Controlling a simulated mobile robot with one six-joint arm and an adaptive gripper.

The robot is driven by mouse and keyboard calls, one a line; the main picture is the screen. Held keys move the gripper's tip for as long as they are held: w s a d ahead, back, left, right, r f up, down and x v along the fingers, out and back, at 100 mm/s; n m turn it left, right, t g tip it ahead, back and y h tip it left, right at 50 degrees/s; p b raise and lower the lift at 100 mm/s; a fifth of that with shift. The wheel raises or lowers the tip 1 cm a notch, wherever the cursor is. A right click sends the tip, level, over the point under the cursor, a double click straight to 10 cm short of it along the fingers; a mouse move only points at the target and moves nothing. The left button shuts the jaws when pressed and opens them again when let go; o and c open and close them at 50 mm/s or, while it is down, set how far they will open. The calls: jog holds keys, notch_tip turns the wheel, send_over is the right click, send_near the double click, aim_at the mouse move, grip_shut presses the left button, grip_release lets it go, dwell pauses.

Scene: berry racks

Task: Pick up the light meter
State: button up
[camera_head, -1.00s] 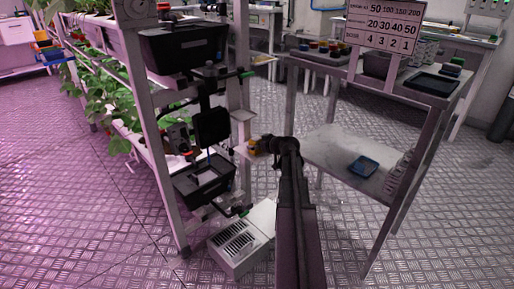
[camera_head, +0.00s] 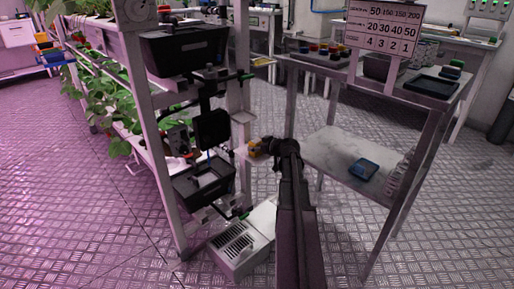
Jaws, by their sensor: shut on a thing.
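My arm reaches forward from the bottom of the view, and its wrist is beside the rack's right post. My gripper (camera_head: 262,147) is at the arm's far end, pointing left, small and partly hidden by the wrist. It is shut on a small yellow-orange thing, which looks to be the light meter (camera_head: 254,149). The held thing is level with a small pale shelf on the rack. I cannot tell whether it touches that shelf.
The plant rack (camera_head: 165,150) with black boxes stands close on the left. A grey vented box (camera_head: 237,246) is on the floor below. A two-level table (camera_head: 335,152) at right carries a blue tray (camera_head: 364,169) on its lower shelf. Open floor lies at far left.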

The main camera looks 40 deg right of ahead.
aim_at(257, 140)
jog(key=shift+r, duration=0.1)
notch_tip(257, 140, up, 4)
jog(key=p, duration=0.3)
jog(key=shift+f+p, duration=0.25)
jog(key=shift+p, duration=0.15)
jog(key=s+d+r+p, duration=0.1)
jog(key=s, duration=1.5)
jog(key=shift+r, duration=0.15)
jog(key=shift+d+r, duration=0.1)
notch_tip(257, 140, up, 6)
jog(key=p, duration=0.6)
jog(key=shift+s+f, duration=0.1)
jog(key=shift+f, duration=0.1)
